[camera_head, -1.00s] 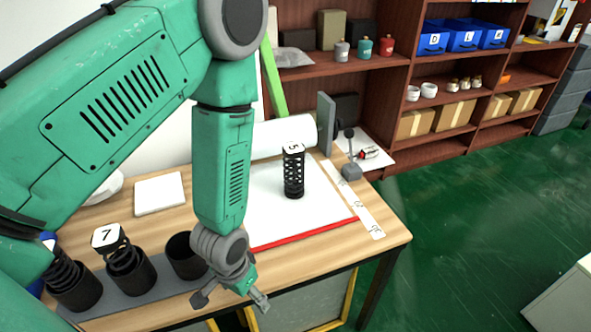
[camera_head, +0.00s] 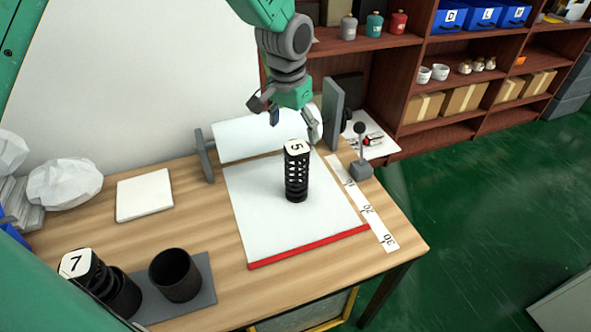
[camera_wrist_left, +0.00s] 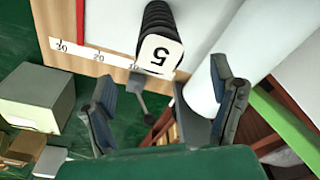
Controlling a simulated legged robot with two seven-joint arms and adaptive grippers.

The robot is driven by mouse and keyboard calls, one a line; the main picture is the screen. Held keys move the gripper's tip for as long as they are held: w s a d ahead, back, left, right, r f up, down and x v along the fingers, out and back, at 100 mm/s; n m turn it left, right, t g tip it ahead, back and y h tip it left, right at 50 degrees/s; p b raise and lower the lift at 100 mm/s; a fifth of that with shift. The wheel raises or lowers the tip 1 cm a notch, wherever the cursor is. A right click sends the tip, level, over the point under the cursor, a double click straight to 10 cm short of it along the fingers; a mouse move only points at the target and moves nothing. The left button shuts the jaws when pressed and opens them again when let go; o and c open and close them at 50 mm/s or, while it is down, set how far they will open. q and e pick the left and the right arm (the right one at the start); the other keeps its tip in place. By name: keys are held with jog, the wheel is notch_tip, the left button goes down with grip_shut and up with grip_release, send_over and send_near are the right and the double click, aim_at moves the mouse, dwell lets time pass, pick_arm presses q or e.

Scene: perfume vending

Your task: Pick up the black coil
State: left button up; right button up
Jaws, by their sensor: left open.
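A black coil (camera_head: 297,176) with a white top marked 5 stands upright on the white sheet with a red front edge. In the left wrist view the coil (camera_wrist_left: 158,22) shows at the top, its 5 label facing the camera, beyond the fingers. My left gripper (camera_head: 292,122) is open and empty, above and slightly behind the coil, not touching it. Its two fingers (camera_wrist_left: 165,105) are spread in the wrist view. Another black coil (camera_head: 88,272) with a label marked 7 stands at the front left, partly hidden by my arm. My right gripper is not in view.
An empty black cup (camera_head: 176,276) stands on a grey mat at the front left. A white roll (camera_head: 250,138), a grey upright plate (camera_head: 333,108) and a lever (camera_head: 361,160) stand behind the coil. A numbered strip (camera_head: 372,212) lies on the right.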

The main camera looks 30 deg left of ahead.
aim_at(295, 147)
pick_arm(q)
jog(key=f, duration=0.3)
jog(key=w+d+f, duration=0.1)
jog(key=f, duration=0.1)
jog(key=shift+f, duration=0.1)
jog(key=shift+a+f, duration=0.5)
jog(key=shift+a, duration=0.05)
jog(key=f, duration=0.3)
jog(key=f+b, duration=0.1)
jog(key=shift+w+f, duration=0.3)
jog(key=shift+f, duration=0.05)
jog(key=shift+d+f, duration=0.2)
jog(key=shift+w+d, duration=0.1)
jog(key=shift+d, duration=0.1)
jog(key=shift+d+r, duration=0.15)
jog(key=shift+c, duration=0.8)
jog(key=shift+a, duration=0.3)
jog(key=c, duration=1.1)
jog(key=shift+s+a, duration=0.2)
jog(key=shift+d, duration=0.15)
jog(key=shift+c, duration=0.7)
